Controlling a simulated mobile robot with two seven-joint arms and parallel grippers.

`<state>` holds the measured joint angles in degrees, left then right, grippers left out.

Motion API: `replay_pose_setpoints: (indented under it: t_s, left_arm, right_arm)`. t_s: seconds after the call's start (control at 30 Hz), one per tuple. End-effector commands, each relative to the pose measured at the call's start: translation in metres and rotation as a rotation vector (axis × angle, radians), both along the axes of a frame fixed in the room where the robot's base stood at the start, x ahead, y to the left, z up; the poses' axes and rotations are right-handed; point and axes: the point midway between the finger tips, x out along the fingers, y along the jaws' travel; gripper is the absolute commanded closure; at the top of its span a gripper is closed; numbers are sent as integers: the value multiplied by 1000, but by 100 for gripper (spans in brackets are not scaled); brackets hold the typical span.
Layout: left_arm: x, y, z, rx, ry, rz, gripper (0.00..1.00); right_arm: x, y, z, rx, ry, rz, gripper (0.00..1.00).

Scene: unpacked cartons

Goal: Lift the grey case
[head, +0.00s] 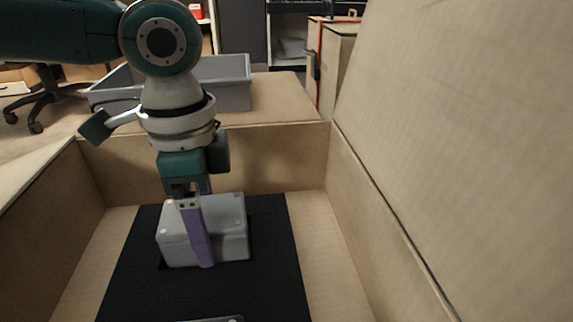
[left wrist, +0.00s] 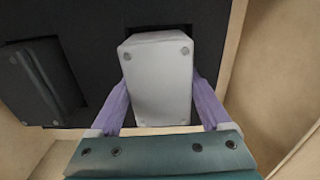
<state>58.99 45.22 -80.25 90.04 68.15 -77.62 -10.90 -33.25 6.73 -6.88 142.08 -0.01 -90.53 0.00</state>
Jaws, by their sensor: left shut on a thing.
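The grey case (head: 232,232) is a box with rounded corners and small round marks near its corners. It sits at the black foam insert (head: 270,285) inside an open carton. My left gripper (head: 203,262) comes down from above with its purple fingers on either side of the case, shut on it. In the left wrist view the case (left wrist: 158,80) lies between both fingers (left wrist: 160,100). Whether its underside is clear of the foam cannot be told. My right gripper is not in view.
The carton's walls (head: 262,160) stand close around the foam, with a tall flap (head: 460,130) at the right. A second dark grey item (left wrist: 42,82) lies in the foam. A grey bin (head: 235,82) stands behind the carton.

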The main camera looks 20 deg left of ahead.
Motion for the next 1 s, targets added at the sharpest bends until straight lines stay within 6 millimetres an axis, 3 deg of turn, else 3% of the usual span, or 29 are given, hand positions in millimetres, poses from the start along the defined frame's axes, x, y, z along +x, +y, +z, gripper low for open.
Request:
replay_pose_setpoints:
  t_s: [0.03, 0.33, 0.57, 0.73, 0.87, 1.0]
  left_arm:
    - [0, 0, 0, -1, 1, 0, 48]
    - [0, 0, 0, -1, 1, 0, 81]
    - [0, 0, 1, -1, -1, 0, 81]
    - [0, 0, 13, -2, -1, 0, 81]
    - [0, 0, 34, -2, -1, 0, 81]
    - [0, 0, 72, -2, -2, 0, 81]
  right_arm:
    - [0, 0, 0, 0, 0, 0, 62]
    - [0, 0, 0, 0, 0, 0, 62]
    - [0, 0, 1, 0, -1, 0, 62]
    - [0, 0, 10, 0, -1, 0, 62]
    - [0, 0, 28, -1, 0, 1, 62]
    - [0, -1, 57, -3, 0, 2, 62]
